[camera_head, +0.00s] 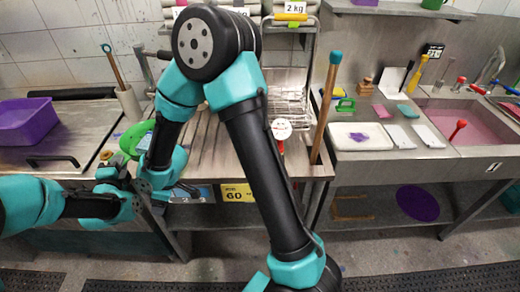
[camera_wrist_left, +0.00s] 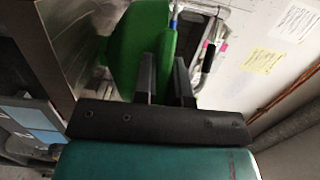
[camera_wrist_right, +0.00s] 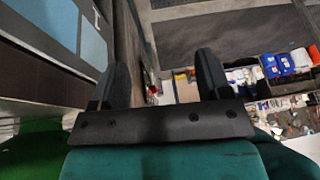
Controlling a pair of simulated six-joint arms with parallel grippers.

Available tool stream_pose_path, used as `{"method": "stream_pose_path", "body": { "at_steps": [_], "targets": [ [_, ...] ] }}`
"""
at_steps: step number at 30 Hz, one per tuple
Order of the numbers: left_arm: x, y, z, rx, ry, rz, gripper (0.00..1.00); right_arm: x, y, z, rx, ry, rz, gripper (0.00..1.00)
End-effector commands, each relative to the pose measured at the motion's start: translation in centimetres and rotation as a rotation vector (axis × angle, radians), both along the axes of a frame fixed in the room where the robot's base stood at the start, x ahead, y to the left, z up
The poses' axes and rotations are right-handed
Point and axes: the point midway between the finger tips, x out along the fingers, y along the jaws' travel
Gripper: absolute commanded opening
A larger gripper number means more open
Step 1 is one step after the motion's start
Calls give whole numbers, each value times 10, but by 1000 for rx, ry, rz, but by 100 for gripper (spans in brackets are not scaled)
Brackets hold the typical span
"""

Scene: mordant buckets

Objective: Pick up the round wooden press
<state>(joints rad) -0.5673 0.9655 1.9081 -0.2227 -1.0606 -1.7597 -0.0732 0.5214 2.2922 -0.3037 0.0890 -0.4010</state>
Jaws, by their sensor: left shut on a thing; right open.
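The round wooden press appears to be the small brown wooden piece with a knob (camera_head: 362,86) on the back ledge left of the sink. It is small in the head view, and neither gripper is near it. My left gripper (camera_head: 118,165) is at the left by the front of the steel counter. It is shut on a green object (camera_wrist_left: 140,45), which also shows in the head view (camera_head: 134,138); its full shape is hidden. My right gripper (camera_wrist_right: 165,80) is open with nothing between its fingers. In the head view its arm crosses the middle and bends down beside the left gripper.
A purple tub (camera_head: 27,120) stands at far left. A white tray (camera_head: 362,137) with a purple patch lies left of the pink sink (camera_head: 465,125). A tall wooden pole with a teal top (camera_head: 326,105) leans by the counter edge. A red-handled tool (camera_head: 457,129) stands in the sink.

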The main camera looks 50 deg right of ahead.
Motion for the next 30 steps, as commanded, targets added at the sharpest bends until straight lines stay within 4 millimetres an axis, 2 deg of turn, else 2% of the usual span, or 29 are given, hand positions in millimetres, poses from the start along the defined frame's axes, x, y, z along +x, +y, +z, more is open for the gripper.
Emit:
{"method": "stream_pose_path", "body": {
  "at_steps": [1, 8, 11, 14, 20, 24, 27, 30],
  "targets": [
    [0, 0, 0, 0, 0, 0, 0, 3, -8, 16, -33, -33, 68, 71],
    [0, 0, 0, 0, 0, 0, 0, 8, -52, 79, -214, -136, 379, 71],
    [0, 0, 0, 0, 0, 0, 0, 6, -82, 105, -291, -149, 473, 71],
    [0, 0, 0, 0, 0, 0, 0, -3, -121, 130, -353, -132, 529, 71],
    [0, 0, 0, 0, 0, 0, 0, -40, -205, 179, -425, -48, 583, 71],
    [0, 0, 0, 0, 0, 0, 0, -79, -256, 216, -441, 18, 617, 71],
    [0, 0, 0, 0, 0, 0, 0, -110, -285, 241, -435, 61, 643, 71],
    [0, 0, 0, 0, 0, 0, 0, -137, -304, 261, -427, 91, 668, 71]
  ]
}}
